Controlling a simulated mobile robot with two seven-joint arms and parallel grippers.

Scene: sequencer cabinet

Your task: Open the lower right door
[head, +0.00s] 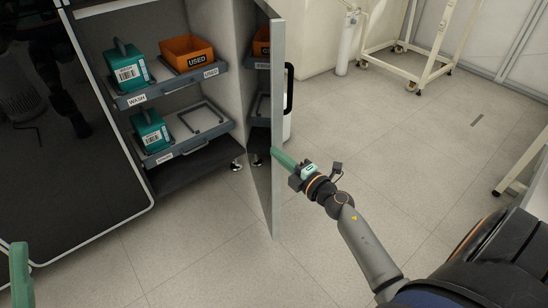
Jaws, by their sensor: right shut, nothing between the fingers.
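The lower right door (264,180) of the cabinet stands wide open, swung outward and seen nearly edge-on. Its inner face reflects the shelves. My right gripper (275,153) has green fingers, shut and empty. Their tips overlap the door's front edge from the right; I cannot tell if they touch it. My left gripper (18,262) shows only as a green finger at the lower left edge, away from the door, and its opening is hidden.
Inside the cabinet, an upper tray (175,88) holds a teal WASH cartridge (127,68) and an orange USED bin (187,52). A lower tray (188,145) holds another teal cartridge (150,131). The floor right of the door is clear up to a white wheeled frame (440,45).

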